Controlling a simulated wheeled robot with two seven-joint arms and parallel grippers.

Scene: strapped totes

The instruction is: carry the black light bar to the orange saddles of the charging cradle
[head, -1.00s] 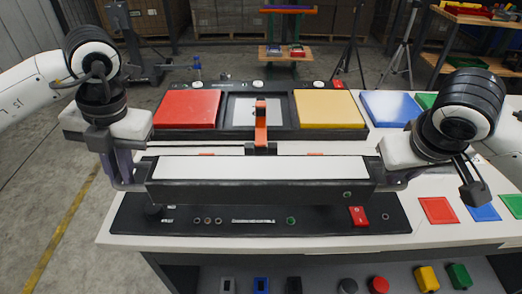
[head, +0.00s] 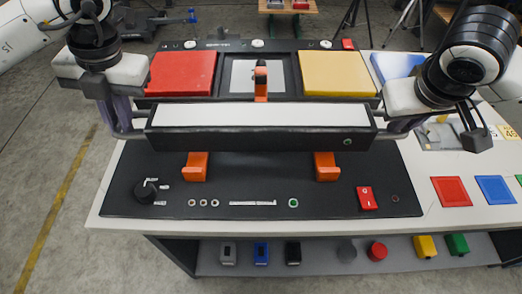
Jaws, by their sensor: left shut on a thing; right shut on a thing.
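The black light bar (head: 260,142), with a white strip along its top, is held level across the middle of the head view. My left gripper (head: 127,123) is shut on its left end and my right gripper (head: 396,122) on its right end. The charging cradle (head: 260,181) is a black panel on the table with a knob, sockets and a red switch. Its two orange saddles, left (head: 196,166) and right (head: 327,166), show just below the bar's near face in the picture. The bar appears above and behind them, apart from them. The saddles' upper backs are partly hidden by the bar.
An orange upright (head: 261,80) stands just behind the bar. Red (head: 182,73) and yellow (head: 333,74) pads sit on a black unit behind. Small coloured squares (head: 451,191) lie at right on the white table. A shelf below holds several small items.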

